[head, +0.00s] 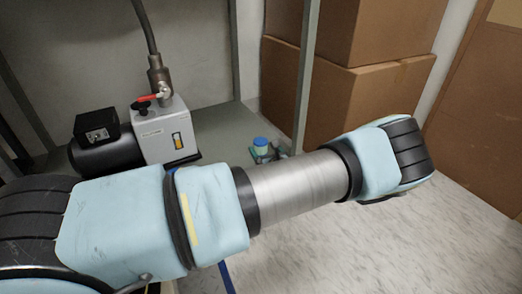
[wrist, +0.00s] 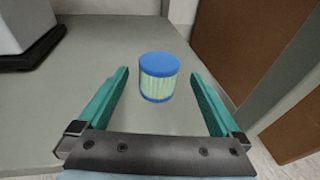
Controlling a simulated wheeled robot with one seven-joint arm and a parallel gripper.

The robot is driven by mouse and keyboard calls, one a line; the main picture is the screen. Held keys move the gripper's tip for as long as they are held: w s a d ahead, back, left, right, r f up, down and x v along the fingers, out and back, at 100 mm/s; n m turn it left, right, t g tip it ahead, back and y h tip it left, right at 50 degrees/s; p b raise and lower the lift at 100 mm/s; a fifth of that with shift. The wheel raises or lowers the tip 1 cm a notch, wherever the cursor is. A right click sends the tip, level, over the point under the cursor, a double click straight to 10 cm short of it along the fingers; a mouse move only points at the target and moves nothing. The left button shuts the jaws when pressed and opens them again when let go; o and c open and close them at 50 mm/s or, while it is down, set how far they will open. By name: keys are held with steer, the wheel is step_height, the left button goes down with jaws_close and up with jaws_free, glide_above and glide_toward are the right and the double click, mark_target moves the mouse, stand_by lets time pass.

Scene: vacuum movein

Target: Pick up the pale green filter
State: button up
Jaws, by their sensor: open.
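The pale green filter (wrist: 158,85) is a short upright cylinder with blue end caps and a pleated pale green side. It stands on a grey-green shelf (wrist: 85,100). It also shows small in the head view (head: 261,146), beyond my arm. My gripper (wrist: 160,82) is open, with its two teal fingers apart, one to the left and one to the right of the filter in the wrist view. I cannot tell whether the filter is fully between the fingertips. No contact shows. In the head view my arm hides most of the gripper.
A grey and black vacuum pump (head: 160,128) with a red-handled valve and hose stands left on the shelf. Its base corner shows in the wrist view (wrist: 30,45). Shelf posts (head: 306,75) and stacked cardboard boxes (head: 350,95) stand to the right. Shelf surface around the filter is clear.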

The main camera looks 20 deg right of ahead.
mark_target(263, 147)
steer(key=b+x, duration=0.2)
steer(key=x, duration=0.1)
steer(key=shift+w+f+b, duration=0.25)
steer(key=shift+w+b, duration=0.1)
steer(key=shift+w+r, duration=0.1)
steer(key=shift+w, duration=0.3)
steer(key=c, duration=1.4)
